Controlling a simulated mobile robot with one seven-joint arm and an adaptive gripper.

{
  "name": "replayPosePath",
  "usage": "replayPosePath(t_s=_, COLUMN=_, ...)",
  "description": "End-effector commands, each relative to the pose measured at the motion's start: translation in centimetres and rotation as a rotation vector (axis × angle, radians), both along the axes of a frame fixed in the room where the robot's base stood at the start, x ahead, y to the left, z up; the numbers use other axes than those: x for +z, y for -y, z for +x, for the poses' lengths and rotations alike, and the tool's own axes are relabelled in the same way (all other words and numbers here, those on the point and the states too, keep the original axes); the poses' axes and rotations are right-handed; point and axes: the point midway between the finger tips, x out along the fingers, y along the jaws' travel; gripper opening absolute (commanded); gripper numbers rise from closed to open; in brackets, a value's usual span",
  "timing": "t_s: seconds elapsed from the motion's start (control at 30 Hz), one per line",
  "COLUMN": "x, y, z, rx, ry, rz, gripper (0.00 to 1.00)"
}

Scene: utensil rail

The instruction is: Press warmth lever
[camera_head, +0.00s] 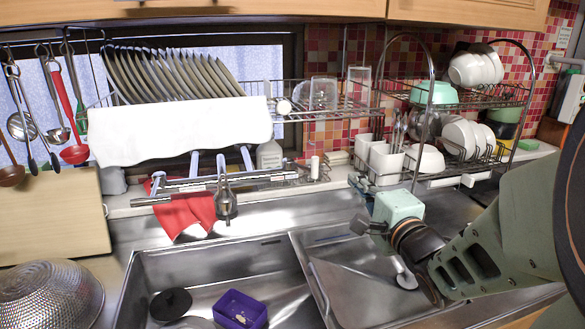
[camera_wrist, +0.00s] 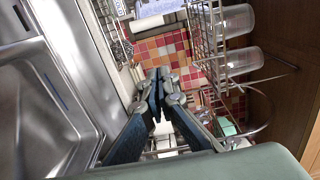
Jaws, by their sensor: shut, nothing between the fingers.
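No part is clearly marked as a warmth lever, and I cannot tell for certain which thing it is. A grey metal tap with an upright handle (camera_head: 224,190) stands behind the sink, left of the middle in the head view. My gripper (camera_wrist: 157,78) is shut and empty in the wrist view, its dark fingers together. In the head view my arm reaches in from the right, and the gripper is over the drainboard side, well to the right of the tap and apart from it. The tap is not clearly seen in the wrist view.
A steel sink (camera_head: 140,272) holds a purple tub (camera_head: 240,308). A two-tier dish rack (camera_head: 480,97) stands behind my gripper, with white cups (camera_head: 386,160) at its near left. Red cloth (camera_head: 186,212) hangs left of the tap. A colander (camera_head: 48,292) sits at left.

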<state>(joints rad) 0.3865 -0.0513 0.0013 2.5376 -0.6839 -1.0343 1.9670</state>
Motion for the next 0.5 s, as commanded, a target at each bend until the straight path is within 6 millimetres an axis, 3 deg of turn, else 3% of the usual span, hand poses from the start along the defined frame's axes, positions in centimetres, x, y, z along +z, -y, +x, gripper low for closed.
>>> replayPosePath(t_s=0.27, x=-0.1, y=-0.3, z=1.5, rx=0.001, ry=-0.001, rz=0.000, gripper=0.00)
replayPosePath(t_s=0.5, x=-0.2, y=-1.2, z=6.2, rx=0.000, ry=-0.001, rz=0.001, gripper=0.00)
